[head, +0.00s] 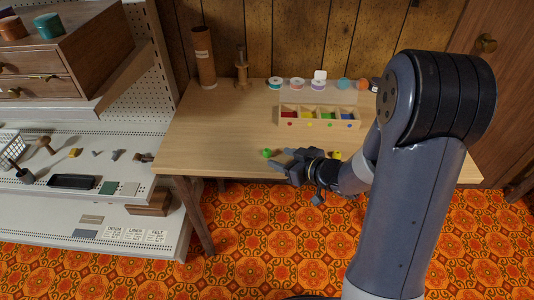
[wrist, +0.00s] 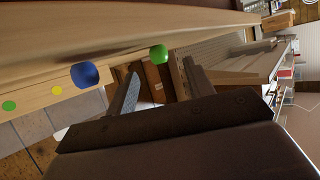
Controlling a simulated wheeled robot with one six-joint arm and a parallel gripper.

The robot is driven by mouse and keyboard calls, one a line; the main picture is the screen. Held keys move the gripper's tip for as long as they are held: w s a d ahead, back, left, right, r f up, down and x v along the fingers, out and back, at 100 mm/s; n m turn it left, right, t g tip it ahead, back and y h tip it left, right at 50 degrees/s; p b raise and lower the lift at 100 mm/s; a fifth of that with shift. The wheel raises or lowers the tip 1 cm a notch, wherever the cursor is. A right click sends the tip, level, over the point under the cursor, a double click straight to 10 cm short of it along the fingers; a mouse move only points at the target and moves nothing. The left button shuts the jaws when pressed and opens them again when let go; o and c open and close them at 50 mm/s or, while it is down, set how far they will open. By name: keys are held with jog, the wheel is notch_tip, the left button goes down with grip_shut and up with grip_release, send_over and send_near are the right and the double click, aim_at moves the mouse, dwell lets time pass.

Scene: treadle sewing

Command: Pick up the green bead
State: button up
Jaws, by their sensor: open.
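The green bead (head: 266,153) rests near the front edge of the wooden table (head: 225,130), left of my gripper (head: 282,158). My gripper reaches in from the right, low by the front edge, with its fingers apart and pointing left towards the bead. In the wrist view the green bead (wrist: 158,54) shows just beyond the gap between my open fingertips (wrist: 161,70). Nothing is between the fingers, and they appear apart from the bead. A yellow bead (head: 337,155) lies right of the gripper in the head view.
A wooden sorting box (head: 319,123) with coloured compartments stands behind my gripper. Spools and a tall cardboard tube (head: 204,58) stand along the back. In the wrist view a blue round thing (wrist: 85,74) is left of the fingers. The table's left part is clear.

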aim_at(270, 154)
jog(key=x, duration=0.4)
jog(key=shift+w+a+f+b, duration=0.15)
jog(key=shift+w+f+b, duration=0.05)
jog(key=shift+f+b, duration=0.15)
jog(key=shift+r, duration=0.1)
jog(key=c, duration=1.1)
